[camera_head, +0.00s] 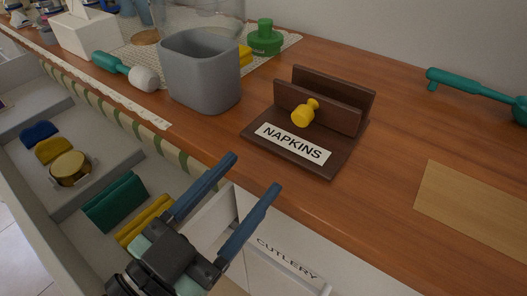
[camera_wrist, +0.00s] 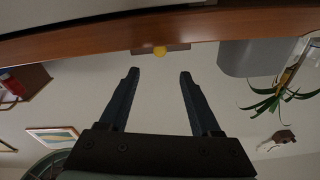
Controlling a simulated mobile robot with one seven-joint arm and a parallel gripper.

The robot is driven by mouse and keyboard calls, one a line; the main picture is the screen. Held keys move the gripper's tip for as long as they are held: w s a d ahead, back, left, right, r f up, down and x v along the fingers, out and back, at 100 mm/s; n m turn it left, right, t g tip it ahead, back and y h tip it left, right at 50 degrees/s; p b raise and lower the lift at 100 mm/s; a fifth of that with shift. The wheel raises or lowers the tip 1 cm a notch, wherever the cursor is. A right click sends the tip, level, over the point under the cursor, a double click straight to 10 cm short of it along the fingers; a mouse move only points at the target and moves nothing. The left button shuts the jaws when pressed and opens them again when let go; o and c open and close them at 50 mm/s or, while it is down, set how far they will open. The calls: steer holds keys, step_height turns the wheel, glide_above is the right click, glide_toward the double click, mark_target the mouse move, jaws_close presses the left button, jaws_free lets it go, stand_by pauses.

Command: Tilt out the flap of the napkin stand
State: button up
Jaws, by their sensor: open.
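The napkin stand (camera_head: 262,146) is dark brown, with a white NAPKINS label on its base, and it stands on the wooden counter. Its front flap (camera_head: 338,119) carries a yellow knob (camera_head: 304,113) and looks upright, with a back panel (camera_head: 345,89) close behind it. My gripper (camera_head: 254,172) is open and empty, in front of the counter edge and left of the stand in the head view. In the wrist view the open fingers (camera_wrist: 158,72) point towards the yellow knob (camera_wrist: 160,51), well apart from it. Most of the stand is hidden there.
A grey bin (camera_head: 200,75) stands left of the stand, with a green-and-white tool (camera_head: 125,70) beside it. A green lidded object (camera_head: 264,38) is behind. Open drawers (camera_head: 50,190) lie below left. The counter right of the stand is fairly clear, with a light board (camera_head: 478,207).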

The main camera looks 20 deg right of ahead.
steer(key=shift+s+a, duration=0.3)
